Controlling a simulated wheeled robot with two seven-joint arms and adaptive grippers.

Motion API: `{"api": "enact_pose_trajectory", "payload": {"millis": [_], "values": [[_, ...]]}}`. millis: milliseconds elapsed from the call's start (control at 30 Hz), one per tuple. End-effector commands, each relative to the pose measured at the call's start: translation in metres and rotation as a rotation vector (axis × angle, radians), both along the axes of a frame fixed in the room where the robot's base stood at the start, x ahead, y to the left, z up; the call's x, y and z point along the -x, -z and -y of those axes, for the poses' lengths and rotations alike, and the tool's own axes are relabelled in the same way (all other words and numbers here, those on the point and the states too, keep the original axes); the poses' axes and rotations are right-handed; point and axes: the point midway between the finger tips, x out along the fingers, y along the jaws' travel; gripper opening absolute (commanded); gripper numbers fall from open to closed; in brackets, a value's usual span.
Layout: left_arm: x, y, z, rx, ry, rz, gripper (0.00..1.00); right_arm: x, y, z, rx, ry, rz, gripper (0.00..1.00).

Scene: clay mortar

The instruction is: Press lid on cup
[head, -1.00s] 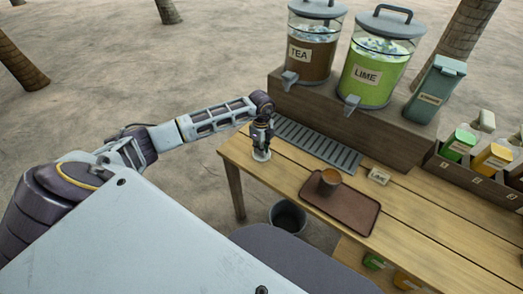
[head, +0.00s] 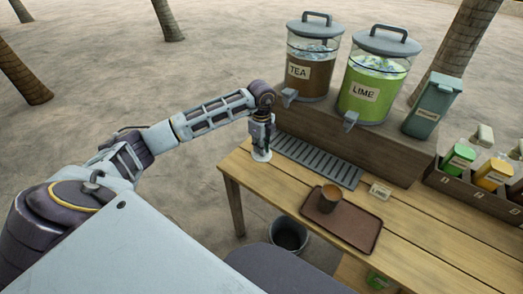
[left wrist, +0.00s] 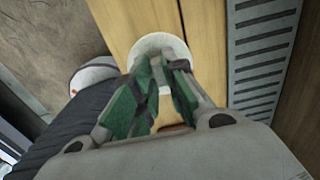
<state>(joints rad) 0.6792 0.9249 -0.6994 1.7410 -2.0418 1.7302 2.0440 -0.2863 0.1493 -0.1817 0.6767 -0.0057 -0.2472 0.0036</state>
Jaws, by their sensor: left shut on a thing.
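My left gripper (head: 262,142) is shut on a white round lid (head: 261,155) and points down at the left end of the table. In the left wrist view the lid (left wrist: 160,48) lies at the green fingertips, over the wooden planks; the gap beneath it is hard to judge. A brown cup (head: 330,198) stands upright on a dark brown tray (head: 357,232). No lid is on it. The gripper and lid are apart from the cup, to its left and farther back. My right gripper is not in view.
A slatted grey drip grate (head: 318,160) lies behind the tray. Behind it, the TEA dispenser (head: 312,72) and LIME dispenser (head: 370,93) stand on a wooden riser. A small label card (head: 380,191) stands behind the tray. A dark bin (head: 288,235) stands below the table.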

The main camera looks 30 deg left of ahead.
Motion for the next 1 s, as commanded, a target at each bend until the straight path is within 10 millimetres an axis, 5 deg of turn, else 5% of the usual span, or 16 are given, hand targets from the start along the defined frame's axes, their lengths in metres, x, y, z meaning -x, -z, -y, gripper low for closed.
{"api": "enact_pose_trajectory", "payload": {"millis": [567,1000], "values": [[-0.001,-0.004,0.0,0.0,0.0,0.0,0.06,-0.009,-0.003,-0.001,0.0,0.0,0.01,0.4],[-0.017,-0.054,0.014,0.001,0.019,0.002,0.06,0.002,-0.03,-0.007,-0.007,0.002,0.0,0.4]]}}
